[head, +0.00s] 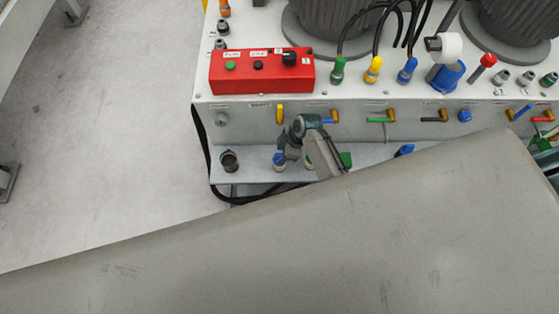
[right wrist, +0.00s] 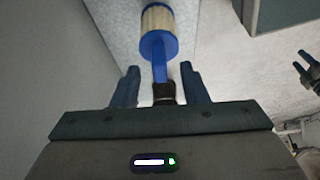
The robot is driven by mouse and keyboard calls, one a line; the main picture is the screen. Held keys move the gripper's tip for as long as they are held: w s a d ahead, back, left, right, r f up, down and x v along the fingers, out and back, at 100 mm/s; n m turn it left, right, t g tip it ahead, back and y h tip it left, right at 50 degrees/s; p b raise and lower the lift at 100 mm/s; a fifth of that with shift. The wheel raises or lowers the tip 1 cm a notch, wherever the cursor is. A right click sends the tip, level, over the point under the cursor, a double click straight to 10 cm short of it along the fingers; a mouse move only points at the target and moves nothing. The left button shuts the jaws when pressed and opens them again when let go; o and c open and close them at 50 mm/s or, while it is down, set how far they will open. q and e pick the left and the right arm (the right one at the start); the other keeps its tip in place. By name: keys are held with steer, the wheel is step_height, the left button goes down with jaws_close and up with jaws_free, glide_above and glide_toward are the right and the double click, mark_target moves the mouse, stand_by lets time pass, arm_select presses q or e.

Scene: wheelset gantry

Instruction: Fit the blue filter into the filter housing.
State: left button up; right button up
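The blue filter (right wrist: 158,22), a pale pleated cylinder with blue ends and a blue stem, shows in the right wrist view beyond my right gripper (right wrist: 158,72). That gripper is open, its two fingers apart on either side of the stem's near, dark end, with gaps visible. In the head view the filter (head: 279,163) is on the low shelf, partly hidden by my right gripper (head: 284,150). A dark open cup (head: 229,161) left of it on the shelf looks like the filter housing. My left gripper (right wrist: 304,66) is at the right wrist view's right edge, fingers apart.
A red control box (head: 262,72) stands on the bench above the shelf (head: 252,176). Coloured valve handles, including a yellow one (head: 280,113), project from the bench front. A large grey surface (head: 300,245) covers the foreground. Open floor (head: 105,130) lies left.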

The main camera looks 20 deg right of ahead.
steer(key=shift+x, duration=1.25)
steer(key=shift+c, duration=0.4)
jaws_close()
steer(key=shift+r, duration=0.1)
